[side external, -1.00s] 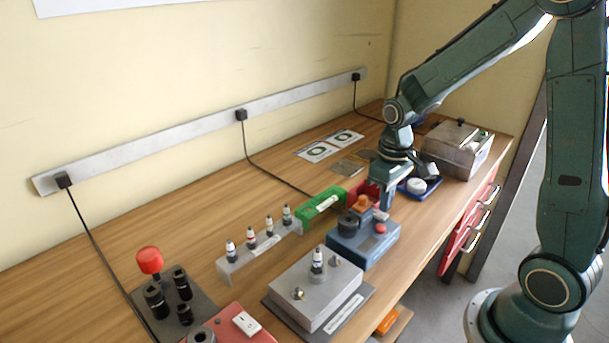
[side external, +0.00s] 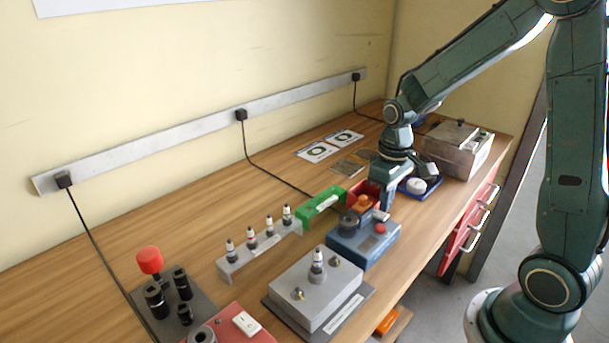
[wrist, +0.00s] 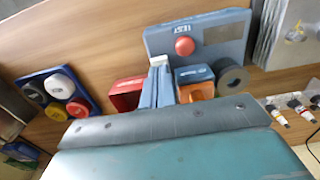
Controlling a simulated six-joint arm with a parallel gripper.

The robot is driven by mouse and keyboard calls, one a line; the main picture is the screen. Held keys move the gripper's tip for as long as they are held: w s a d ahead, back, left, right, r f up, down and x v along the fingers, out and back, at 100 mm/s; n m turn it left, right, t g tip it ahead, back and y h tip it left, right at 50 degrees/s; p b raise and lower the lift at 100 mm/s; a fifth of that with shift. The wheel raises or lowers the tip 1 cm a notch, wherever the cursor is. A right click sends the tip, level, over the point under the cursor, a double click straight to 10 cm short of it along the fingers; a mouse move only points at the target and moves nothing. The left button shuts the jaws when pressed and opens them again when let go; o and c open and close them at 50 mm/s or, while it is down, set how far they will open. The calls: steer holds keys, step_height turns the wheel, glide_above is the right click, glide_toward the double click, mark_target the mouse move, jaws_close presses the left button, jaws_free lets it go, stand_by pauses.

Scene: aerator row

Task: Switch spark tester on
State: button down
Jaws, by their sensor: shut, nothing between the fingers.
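The spark tester (side external: 352,243) is a blue-grey box on the wooden bench. It carries a red round button (side external: 380,229), an orange rocker switch (side external: 362,203) and a dark round ring (side external: 348,222). In the wrist view the tester (wrist: 218,28) shows upside-down lettering by the red button (wrist: 184,46), with the orange switch (wrist: 195,84) and the dark ring (wrist: 231,76) nearer me. My gripper (side external: 383,208) points down at the tester's far end. In the wrist view its fingers (wrist: 158,68) are together, empty, just beside the orange switch. Whether they touch it cannot be told.
A red bin (side external: 362,192) and a green bin (side external: 322,205) stand behind the tester. A blue tray (side external: 418,190) with round caps lies close to my gripper's right.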

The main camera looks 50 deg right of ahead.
mark_target(383, 215)
steer(key=shift+f, duration=0.95)
stand_by(1.1)
steer(key=shift+r, duration=3.5)
steer(key=shift+r, duration=0.1)
